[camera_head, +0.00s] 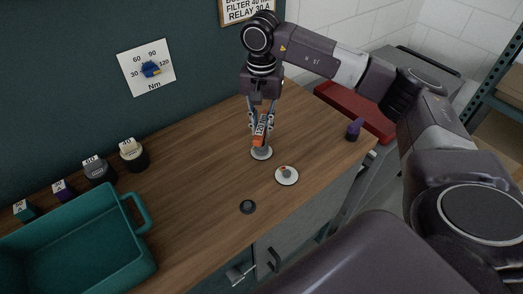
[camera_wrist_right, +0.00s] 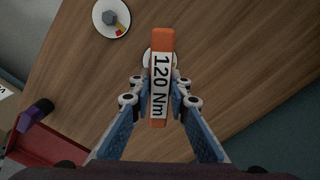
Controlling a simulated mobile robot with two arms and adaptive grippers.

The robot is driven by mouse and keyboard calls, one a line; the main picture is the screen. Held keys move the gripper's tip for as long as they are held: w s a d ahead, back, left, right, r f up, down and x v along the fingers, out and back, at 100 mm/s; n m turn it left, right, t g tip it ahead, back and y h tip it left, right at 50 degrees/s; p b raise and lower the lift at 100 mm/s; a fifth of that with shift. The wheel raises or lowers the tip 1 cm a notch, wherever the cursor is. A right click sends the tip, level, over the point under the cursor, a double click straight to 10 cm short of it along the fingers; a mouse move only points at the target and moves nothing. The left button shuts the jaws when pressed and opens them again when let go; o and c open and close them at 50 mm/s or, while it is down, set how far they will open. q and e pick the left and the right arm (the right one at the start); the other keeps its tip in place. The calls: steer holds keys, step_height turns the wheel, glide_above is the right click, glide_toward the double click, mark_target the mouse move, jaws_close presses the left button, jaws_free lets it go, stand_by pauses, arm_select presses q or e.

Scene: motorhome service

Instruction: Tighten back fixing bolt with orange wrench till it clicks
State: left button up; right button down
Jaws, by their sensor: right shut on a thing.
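My right gripper (camera_head: 261,124) points down over the wooden worktop and is shut on the orange wrench (camera_head: 259,136). The wrench reads "120 Nm" in the wrist view (camera_wrist_right: 160,80), standing between the two fingers. It is above the back white disc (camera_head: 261,154); this disc (camera_wrist_right: 148,53) is mostly covered by the wrench in the wrist view. The back bolt is hidden, so I cannot tell whether the wrench is seated on it. The front white disc (camera_head: 287,177) bears a grey bolt (camera_wrist_right: 110,18) with a red and yellow mark beside it. My left gripper is not in view.
A teal crate (camera_head: 140,212) stands at the left. Several labelled pieces, including a cream-topped one (camera_head: 133,154), line the wall. A dark round piece (camera_head: 248,207) lies near the front edge. A purple piece (camera_head: 354,129) stands at right, near a red tray (camera_head: 350,108). A Nm dial (camera_head: 150,69) hangs on the wall.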

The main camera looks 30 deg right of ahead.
steer(key=m, duration=0.4)
stand_by(0.3)
steer(key=shift+f+n+b, duration=0.1)
steer(key=shift+n+b, duration=0.3)
steer(key=shift+n, duration=0.7)
steer(key=n+b, duration=0.1)
steer(key=n, duration=0.6)
